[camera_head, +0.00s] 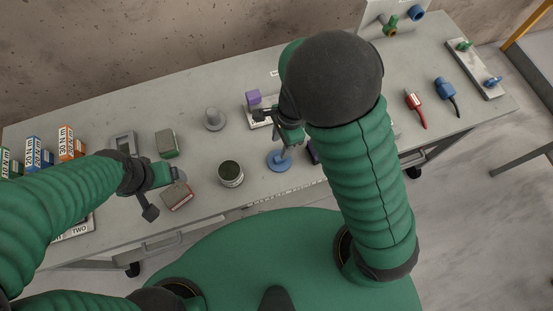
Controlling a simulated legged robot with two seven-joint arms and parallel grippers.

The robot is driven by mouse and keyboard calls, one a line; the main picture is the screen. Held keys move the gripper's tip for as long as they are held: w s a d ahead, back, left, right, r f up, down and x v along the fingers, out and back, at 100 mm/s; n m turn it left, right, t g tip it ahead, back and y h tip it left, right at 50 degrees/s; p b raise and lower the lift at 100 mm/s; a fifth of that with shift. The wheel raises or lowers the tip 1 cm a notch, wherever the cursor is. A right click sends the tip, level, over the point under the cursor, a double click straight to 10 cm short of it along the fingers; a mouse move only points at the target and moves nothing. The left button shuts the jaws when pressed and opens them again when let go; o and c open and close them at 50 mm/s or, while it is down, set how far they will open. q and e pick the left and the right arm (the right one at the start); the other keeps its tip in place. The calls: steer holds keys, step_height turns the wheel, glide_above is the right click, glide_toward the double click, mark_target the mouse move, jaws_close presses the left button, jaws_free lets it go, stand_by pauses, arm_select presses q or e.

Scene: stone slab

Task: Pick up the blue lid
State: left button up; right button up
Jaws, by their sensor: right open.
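The blue lid (279,160) is a flat round disc with a raised part at its centre. It lies on the grey table near the front edge. My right gripper (290,145) is open just above the lid, its fingers pointing down at the lid's centre. I cannot tell whether they touch it. My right forearm hides part of the table behind. My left gripper (160,192) is over the left part of the table, beside a grey and red block (177,197). Its jaw state is unclear.
An open tin (230,174) stands left of the lid. A grey knobbed piece (215,119), a green-edged block (166,143) and a purple cube (253,97) are farther back. Red (415,107) and blue (446,93) connectors lie at the right. Several small boxes (70,143) stand far left.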

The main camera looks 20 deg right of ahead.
mark_target(278, 157)
steer(key=f, duration=0.1)
steer(key=s+f, duration=0.1)
steer(key=f+b, duration=0.1)
steer(key=f, duration=0.1)
steer(key=shift+s, duration=0.25)
steer(key=shift+s+f, duration=0.2)
steer(key=shift+f, duration=0.1)
steer(key=shift+a+f, duration=0.1)
steer(key=shift+a, duration=0.05)
steer(key=shift+w+a+f, duration=0.1)
steer(key=shift+w+a, duration=0.2)
steer(key=shift+c, duration=0.2)
steer(key=shift+a, duration=0.15)
steer(key=shift+c, duration=2.4)
steer(key=shift+s+d, duration=0.1)
steer(key=shift+d, duration=0.1)
steer(key=c, duration=0.5)
arm_select(q)
steer(key=shift+s+d+f, duration=0.25)
steer(key=shift+d, duration=0.35)
arm_select(e)
steer(key=shift+d, duration=0.15)
jaws_close()
